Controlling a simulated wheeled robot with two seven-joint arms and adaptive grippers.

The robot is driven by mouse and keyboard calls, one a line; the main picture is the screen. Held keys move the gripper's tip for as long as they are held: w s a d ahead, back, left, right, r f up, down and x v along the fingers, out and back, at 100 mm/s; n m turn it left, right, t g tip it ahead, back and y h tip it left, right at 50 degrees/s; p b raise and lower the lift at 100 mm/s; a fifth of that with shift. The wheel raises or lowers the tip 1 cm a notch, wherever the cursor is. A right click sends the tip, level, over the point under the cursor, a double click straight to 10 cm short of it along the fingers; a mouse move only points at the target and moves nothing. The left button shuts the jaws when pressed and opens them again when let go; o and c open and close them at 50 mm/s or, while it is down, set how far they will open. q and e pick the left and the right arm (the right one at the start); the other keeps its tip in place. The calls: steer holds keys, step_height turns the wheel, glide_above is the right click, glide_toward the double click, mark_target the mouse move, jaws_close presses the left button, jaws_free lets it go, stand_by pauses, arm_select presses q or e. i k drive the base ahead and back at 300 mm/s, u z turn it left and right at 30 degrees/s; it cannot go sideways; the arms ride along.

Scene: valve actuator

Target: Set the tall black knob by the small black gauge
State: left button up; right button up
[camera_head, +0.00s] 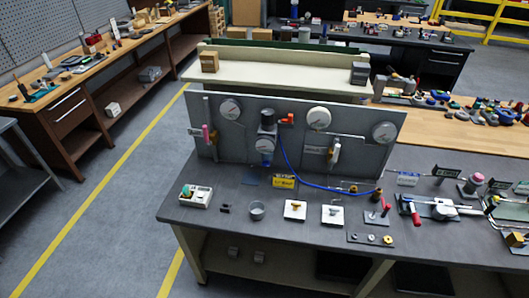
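A tall black knob (267,116) stands at the top of a regulator on the grey upright panel (300,99), left of the panel's middle. Just below it is a small round gauge (265,145) with a pale face; its reading is too small to make out. The knob's marking and setting cannot be read from here. Neither of my grippers shows in the head view, and nothing is seen touching the knob.
Larger round gauges (318,118) flank the regulator. A red-orange handle (287,118) sits right beside the knob. A blue hose (312,180) runs from the panel to the dark bench (225,194). A white instrument (195,196) and small fittings stand along the bench front.

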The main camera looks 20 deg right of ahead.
mark_target(267, 115)
steer(key=z, duration=0.3)
steer(key=i, duration=0.9)
steer(key=z, duration=0.05)
